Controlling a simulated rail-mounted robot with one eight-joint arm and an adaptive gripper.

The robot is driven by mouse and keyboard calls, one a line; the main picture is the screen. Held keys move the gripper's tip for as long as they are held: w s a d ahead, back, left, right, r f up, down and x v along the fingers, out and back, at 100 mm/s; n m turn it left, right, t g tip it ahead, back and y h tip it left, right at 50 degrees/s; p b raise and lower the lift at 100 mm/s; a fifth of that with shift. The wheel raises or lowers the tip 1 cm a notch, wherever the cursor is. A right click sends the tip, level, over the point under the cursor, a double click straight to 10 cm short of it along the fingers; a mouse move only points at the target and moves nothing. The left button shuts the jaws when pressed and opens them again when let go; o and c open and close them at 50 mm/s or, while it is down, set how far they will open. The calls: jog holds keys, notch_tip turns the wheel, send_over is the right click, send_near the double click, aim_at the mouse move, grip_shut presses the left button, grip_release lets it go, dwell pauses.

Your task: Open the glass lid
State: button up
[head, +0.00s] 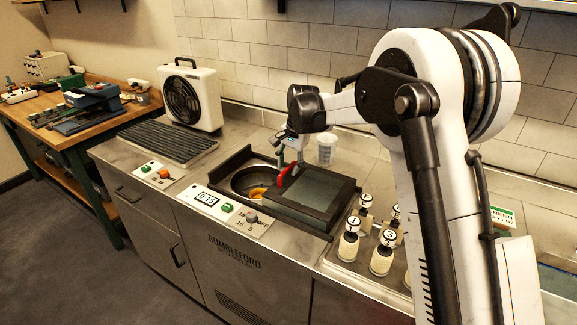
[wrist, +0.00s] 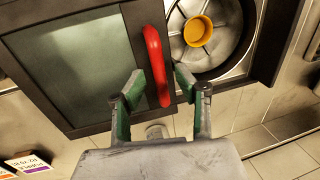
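The glass lid (head: 318,192) is a dark-framed pane lying flat over the right part of a dark-rimmed well in the counter. It also shows in the wrist view (wrist: 75,60). Its red handle (wrist: 154,60) stands along the lid's left edge in the head view. Left of the lid the well is uncovered, showing a round metal tub (wrist: 205,35) with an orange-yellow cup (wrist: 198,31) inside. My gripper (wrist: 160,80) has its green-padded fingers on either side of the handle, with small gaps that look clear. In the head view my gripper (head: 290,158) is just above the handle.
Several numbered bottles (head: 348,245) stand on a tray close to the lid's right. A timer panel (head: 212,203) with a knob is in front. A fan (head: 190,98) and a ribbed dark rack (head: 165,140) are to the left.

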notch_tip(320, 180, up, 12)
jog(key=s+d, duration=0.1)
jog(key=d, duration=0.1)
jog(key=shift+f, duration=0.15)
jog(key=shift+s, duration=0.1)
jog(key=s+d+r+n+t, duration=0.1)
jog(key=s+d+r, duration=0.1)
jog(key=s+d, duration=0.35)
jog(key=s+d+r+n+t, duration=0.1)
jog(key=s+d+r, duration=0.15)
jog(key=s, duration=0.65)
jog(key=s+d+r+n+t, duration=0.1)
jog(key=s+d+r, duration=0.2)
jog(key=s, duration=0.4)
jog(key=s+d+f+n+t, duration=0.1)
jog(key=s+d+f, duration=0.1)
jog(key=s, duration=0.4)
jog(key=s+d+f+n+t+h, duration=0.1)
jog(key=s+d+f, duration=0.1)
jog(key=s+f, duration=0.2)
jog(key=s+d+f+n+t+b, duration=0.1)
jog(key=s+d+f, duration=0.2)
jog(key=s, duration=0.7)
jog(key=shift+s+f+h, duration=0.2)
jog(key=shift+f+h, duration=0.15)
jog(key=shift+h, duration=0.05)
